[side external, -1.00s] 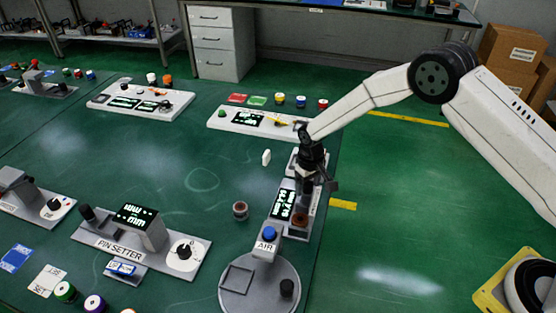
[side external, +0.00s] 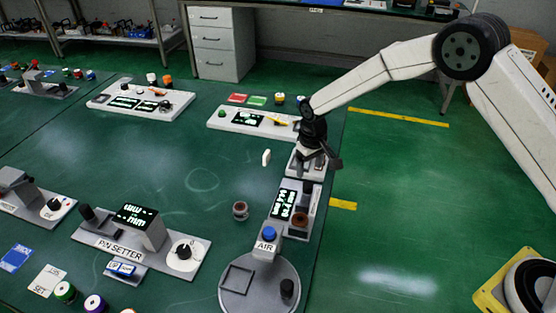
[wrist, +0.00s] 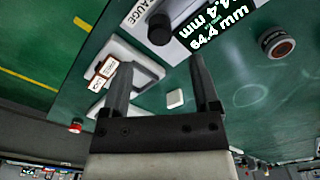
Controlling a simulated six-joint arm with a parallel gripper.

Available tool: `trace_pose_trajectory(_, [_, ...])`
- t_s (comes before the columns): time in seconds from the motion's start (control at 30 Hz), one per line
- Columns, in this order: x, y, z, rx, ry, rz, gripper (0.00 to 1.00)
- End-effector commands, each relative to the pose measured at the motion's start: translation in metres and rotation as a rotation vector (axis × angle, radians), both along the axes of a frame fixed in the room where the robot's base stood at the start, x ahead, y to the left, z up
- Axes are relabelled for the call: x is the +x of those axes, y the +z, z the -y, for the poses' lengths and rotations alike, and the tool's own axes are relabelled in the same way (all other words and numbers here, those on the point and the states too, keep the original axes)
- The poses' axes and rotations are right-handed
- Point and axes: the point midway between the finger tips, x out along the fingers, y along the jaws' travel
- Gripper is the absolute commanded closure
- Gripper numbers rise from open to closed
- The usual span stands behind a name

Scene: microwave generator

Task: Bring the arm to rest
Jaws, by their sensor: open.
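My gripper (side external: 318,157) is in the air near the right edge of the green table (side external: 205,180) in the side view. It is above or beside the far end of a gauge unit (side external: 303,222) with a lit display; the exact height is hard to tell. In the wrist view my gripper (wrist: 160,65) has its two dark fingers apart with nothing held between them. The gauge unit's display (wrist: 215,30) shows there, reading in mm, with a dark knob beside it. A small white block (wrist: 175,98) shows beyond the fingers, on the table.
The round grey AIR stand (side external: 260,300) is at the front. The PIN SETTER unit (side external: 140,240) is at the left, and a brown-topped cylinder (side external: 240,210) stands between. A white panel (side external: 235,118) lies behind. Green floor (side external: 400,200) right of the table is clear.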

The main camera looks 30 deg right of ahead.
Motion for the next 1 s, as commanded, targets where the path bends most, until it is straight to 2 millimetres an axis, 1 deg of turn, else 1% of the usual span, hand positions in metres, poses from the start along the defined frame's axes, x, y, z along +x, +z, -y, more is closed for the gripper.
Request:
trace_pose_trajectory(0.1, [0.000,0.005,0.000,0.000,0.000,-0.001,0.22])
trace_pose_trajectory(0.47, [0.000,0.006,0.000,0.000,0.000,-0.001,0.22])
trace_pose_trajectory(0.63, [-0.004,0.012,0.004,0.001,-0.004,0.007,0.22])
trace_pose_trajectory(0.83, [-0.021,0.031,0.016,0.005,-0.015,0.030,0.22])
trace_pose_trajectory(1.0, [-0.046,0.052,0.032,0.009,-0.030,0.060,0.22])
